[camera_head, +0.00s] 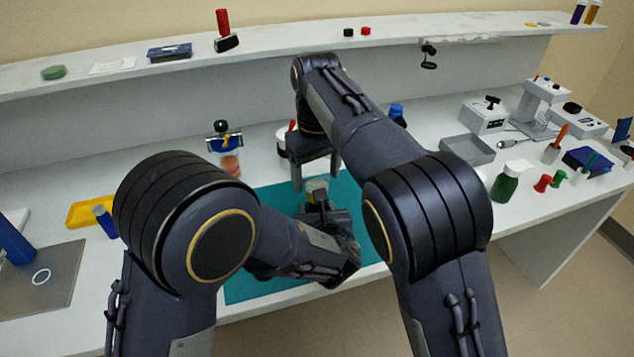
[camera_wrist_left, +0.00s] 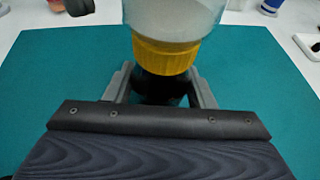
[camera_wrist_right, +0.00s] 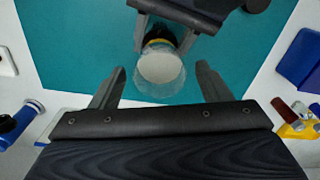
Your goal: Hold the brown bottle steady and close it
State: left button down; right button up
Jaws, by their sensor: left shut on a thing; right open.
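My left gripper (camera_wrist_left: 160,78) is shut on the dark lower part of an upright bottle (camera_wrist_left: 163,87) over the teal mat (camera_head: 270,199). A yellow band (camera_wrist_left: 165,56) sits above the dark part, with a pale, see-through wider piece (camera_wrist_left: 175,18) on top. From above, in the right wrist view, that piece shows a round whitish top (camera_wrist_right: 160,66). I cannot tell whether this is a cap, and brown is not clear. My right gripper (camera_wrist_right: 161,70) is open above the bottle, its fingers on both sides of the pale top and apart from it.
A yellow tray (camera_head: 90,212) and blue items stand at the left. A pinkish-brown jar (camera_head: 230,166) stands behind the mat. A grey tray (camera_head: 467,150), a green bottle (camera_head: 504,186) and red spools (camera_head: 543,183) are at the right. A shelf (camera_head: 270,44) runs along the back.

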jog(key=shift+r, duration=0.35)
jog(key=shift+r+n, duration=0.9)
jog(key=shift+r, duration=0.9)
jog(key=shift+c, duration=0.3)
jog(key=shift+f, duration=0.1)
jog(key=shift+f, duration=3.95)
